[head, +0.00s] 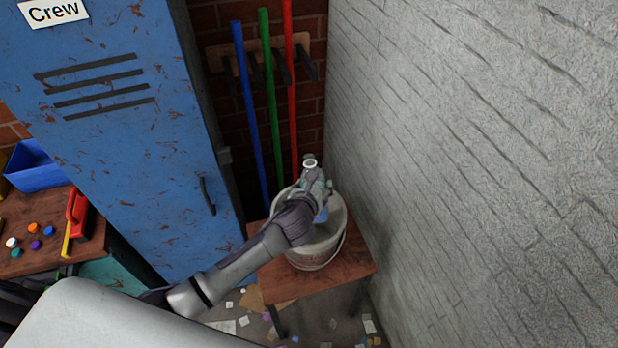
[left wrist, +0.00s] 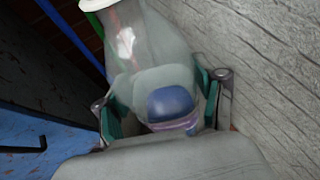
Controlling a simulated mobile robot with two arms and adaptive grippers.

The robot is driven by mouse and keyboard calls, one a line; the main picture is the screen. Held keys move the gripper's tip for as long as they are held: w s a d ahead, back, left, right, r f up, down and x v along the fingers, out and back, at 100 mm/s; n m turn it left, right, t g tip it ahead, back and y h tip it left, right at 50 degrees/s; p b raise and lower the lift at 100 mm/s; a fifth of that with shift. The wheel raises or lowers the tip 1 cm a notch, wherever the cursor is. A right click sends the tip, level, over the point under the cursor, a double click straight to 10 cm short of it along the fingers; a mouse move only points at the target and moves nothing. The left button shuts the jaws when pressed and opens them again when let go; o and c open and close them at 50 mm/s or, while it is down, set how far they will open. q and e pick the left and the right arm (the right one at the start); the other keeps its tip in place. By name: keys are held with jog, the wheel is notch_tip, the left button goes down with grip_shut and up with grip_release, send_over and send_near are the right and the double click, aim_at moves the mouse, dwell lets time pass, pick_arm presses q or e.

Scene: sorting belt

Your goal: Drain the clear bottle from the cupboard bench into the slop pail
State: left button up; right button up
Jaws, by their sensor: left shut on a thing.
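The clear bottle (head: 311,164) shows in the head view as a pale ring-shaped mouth above my left gripper (head: 315,188), with a blue patch just below the gripper. In the left wrist view the bottle (left wrist: 160,62) is see-through, with a pale mouth at upper left and a blue patch low on its body. My left gripper's teal-padded fingers (left wrist: 165,103) are shut on the bottle's sides. The grey slop pail (head: 318,262) is directly below in the head view; my arm and gripper hide part of its rim and inside. I see no liquid stream. My right gripper is not in view.
The pail stands on a small wooden stool (head: 360,262) beside a grey brick wall (head: 470,160). A blue locker (head: 130,140) and coloured poles (head: 268,100) stand behind. A bench (head: 30,215) with small coloured pieces is at left. Paper scraps litter the floor.

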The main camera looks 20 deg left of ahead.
pick_arm(q)
jog(key=s+d+n+g+h, duration=0.2)
jog(key=d, duration=0.1)
jog(key=shift+s+d+f+g+h, duration=0.1)
jog(key=shift+d+f+g+h, duration=0.05)
jog(key=shift+f+g+h, duration=0.2)
jog(key=d+f+n+g+h+b, duration=0.1)
jog(key=n+h+b, duration=0.1)
jog(key=b, duration=0.3)
jog(key=s+d+f+n+g+h+b, duration=0.1)
jog(key=n+g+h+b, duration=0.1)
jog(key=h+b, duration=0.3)
jog(key=f+n+g+h+b, duration=0.1)
jog(key=n+g+h+b, duration=0.1)
jog(key=b, duration=0.4)
jog(key=shift+s+d+f+n+g+h, duration=0.15)
jog(key=shift+s+d+n+g+h, duration=0.2)
jog(key=shift+n+h, duration=0.55)
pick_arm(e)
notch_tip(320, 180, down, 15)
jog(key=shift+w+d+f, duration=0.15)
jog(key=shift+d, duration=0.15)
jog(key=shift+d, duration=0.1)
pick_arm(q)
jog(key=shift+m, duration=0.3)
dwell(1.0)
